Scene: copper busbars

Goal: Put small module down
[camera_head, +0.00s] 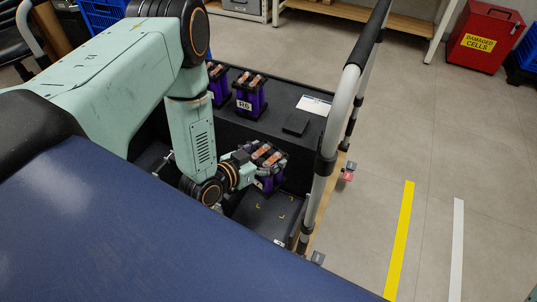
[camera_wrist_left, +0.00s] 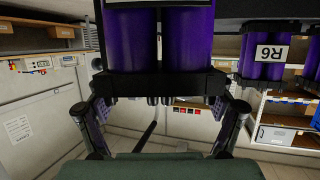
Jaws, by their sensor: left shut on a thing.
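The small module (camera_head: 268,157) has purple cells, a black frame and copper strips on top. My left gripper (camera_head: 258,166) is shut on it and holds it in the head view, above a black surface (camera_head: 255,222) with yellow corner marks. The module looks close to upright; how far it is above the surface I cannot tell. In the left wrist view the module's purple cells (camera_wrist_left: 160,38) fill the upper middle, with the gripper's fingers (camera_wrist_left: 160,88) on both sides. The surface below is partly hidden by the arm. My right gripper is not in view.
A module marked R6 (camera_head: 251,98) and another purple module (camera_head: 217,82) stand on the raised black shelf (camera_head: 285,135). A grey rail post (camera_head: 328,140) rises close to the right.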

